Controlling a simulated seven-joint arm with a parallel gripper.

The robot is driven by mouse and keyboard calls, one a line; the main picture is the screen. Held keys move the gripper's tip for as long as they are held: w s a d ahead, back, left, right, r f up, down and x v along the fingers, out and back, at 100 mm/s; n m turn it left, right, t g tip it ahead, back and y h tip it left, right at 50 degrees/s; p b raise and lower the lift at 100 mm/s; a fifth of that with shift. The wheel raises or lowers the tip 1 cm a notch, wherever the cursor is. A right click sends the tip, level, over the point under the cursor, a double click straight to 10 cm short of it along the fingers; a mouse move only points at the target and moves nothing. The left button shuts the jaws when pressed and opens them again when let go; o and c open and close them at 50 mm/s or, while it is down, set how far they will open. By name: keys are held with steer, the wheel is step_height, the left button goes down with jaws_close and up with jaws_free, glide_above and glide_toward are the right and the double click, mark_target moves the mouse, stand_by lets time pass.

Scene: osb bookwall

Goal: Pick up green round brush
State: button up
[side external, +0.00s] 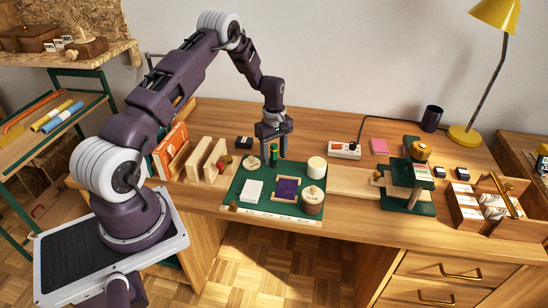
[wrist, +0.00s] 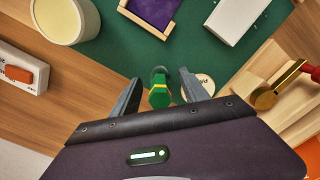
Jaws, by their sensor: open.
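The green round brush (side external: 274,155) stands on the green mat (side external: 231,192) near its far edge in the side external view. My gripper (side external: 274,150) is open, pointing down over the brush. In the wrist view my gripper (wrist: 162,88) has one finger on each side of the brush, apart from it as far as I can tell. The lower part of the brush is hard to see.
On the mat are a white block (side external: 251,191), a purple framed pad (side external: 287,189), a cream cylinder (side external: 317,167) and a round jar (side external: 313,203). A round pale disc (wrist: 198,88) lies close to one finger. Wooden holders (side external: 205,158) stand left; a power strip (side external: 344,150) lies right.

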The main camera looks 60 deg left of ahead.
jaws_close()
steer(key=shift+r, duration=0.1)
step_height(320, 180, up, 10)
steer(key=shift+f, duration=0.1)
